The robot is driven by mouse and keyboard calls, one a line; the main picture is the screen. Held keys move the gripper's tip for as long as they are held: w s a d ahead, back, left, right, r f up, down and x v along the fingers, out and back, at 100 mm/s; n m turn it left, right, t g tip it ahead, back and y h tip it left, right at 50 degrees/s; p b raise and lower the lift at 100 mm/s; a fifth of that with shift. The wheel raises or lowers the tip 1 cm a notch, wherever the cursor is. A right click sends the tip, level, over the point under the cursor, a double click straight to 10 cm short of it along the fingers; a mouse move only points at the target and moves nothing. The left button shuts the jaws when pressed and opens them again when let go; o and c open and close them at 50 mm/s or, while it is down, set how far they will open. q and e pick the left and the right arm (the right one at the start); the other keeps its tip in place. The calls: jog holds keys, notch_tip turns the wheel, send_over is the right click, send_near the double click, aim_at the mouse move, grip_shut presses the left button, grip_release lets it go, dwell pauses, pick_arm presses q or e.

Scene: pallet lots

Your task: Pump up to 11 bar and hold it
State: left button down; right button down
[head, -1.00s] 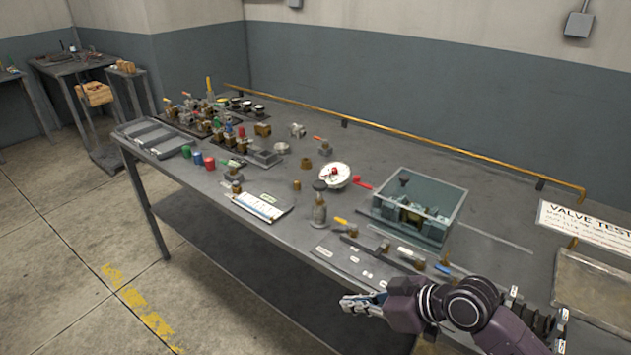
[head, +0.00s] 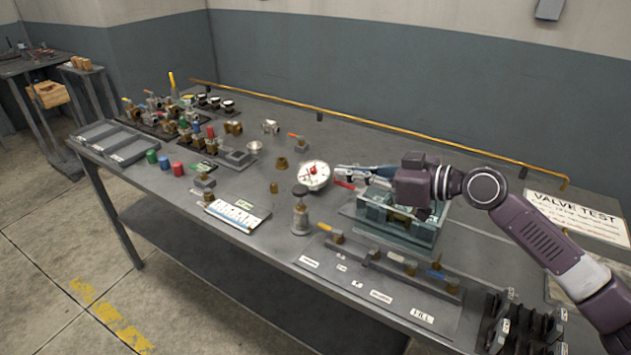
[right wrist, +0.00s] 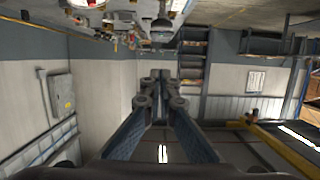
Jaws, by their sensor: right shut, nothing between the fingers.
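The round white pressure gauge (head: 315,175) with red marks stands on the bench; its reading is too small to tell. The teal open-topped pump box (head: 434,233) is right of it, partly hidden by my right arm. A red handle (head: 343,185) sticks out between box and gauge. My right gripper (head: 340,171) is shut and empty, its tips just right of the gauge and above the red handle; I cannot tell if it touches. Its shut fingers (right wrist: 160,92) also show in the right wrist view. My left gripper is out of view.
A valve strip with yellow (head: 325,227) and blue (head: 434,274) levers lies along the front edge, by a FILL label (head: 422,316). A capped brass cylinder (head: 300,218) stands before the gauge. Several valves crowd the far left. A VALVE TEST sign (head: 576,214) is at right.

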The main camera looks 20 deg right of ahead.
jog(key=p, duration=0.4)
send_over(300, 191)
jog(key=d, duration=0.2)
notch_tip(300, 191, down, 2)
jog(key=f, duration=0.4)
jog(key=shift+s+f, duration=0.3)
jog(key=shift+s, duration=0.1)
notch_tip(300, 191, down, 4)
jog(key=b, duration=0.4)
jog(key=shift+s+r, duration=0.1)
jog(key=shift+r, duration=0.05)
jog(key=shift+a, duration=0.1)
